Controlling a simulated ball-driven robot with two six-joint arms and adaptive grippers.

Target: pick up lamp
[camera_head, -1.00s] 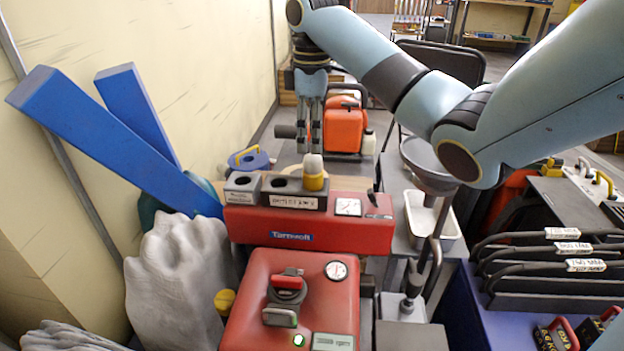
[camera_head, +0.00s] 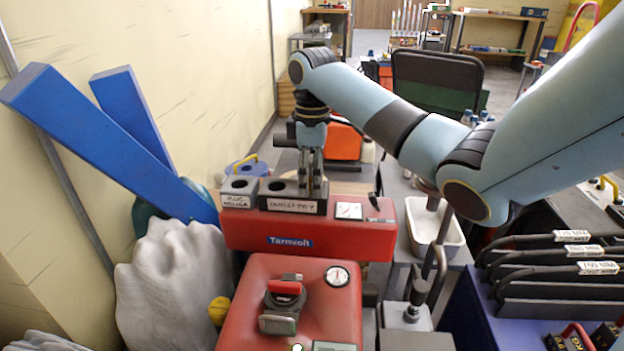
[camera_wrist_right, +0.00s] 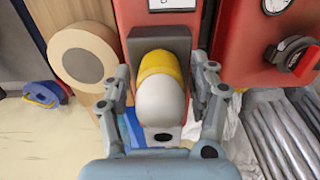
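The lamp (camera_wrist_right: 161,95), a white dome on a yellow collar, shows in the right wrist view, standing in a dark holder block. My right gripper (camera_head: 311,188) points down over the right end of that holder (camera_head: 292,205) in the head view. The lamp cannot be made out there, covered by the fingers. In the wrist view the fingers are spread on either side of the lamp, with a gap at each side. My left gripper is in neither view.
The holder sits on a red machine (camera_head: 300,243) with a gauge. A second red unit (camera_head: 325,305) with a knob stands in front. Blue bars (camera_head: 110,145) and a grey glove shape (camera_head: 172,285) are at left; a white tray (camera_head: 432,228) is at right.

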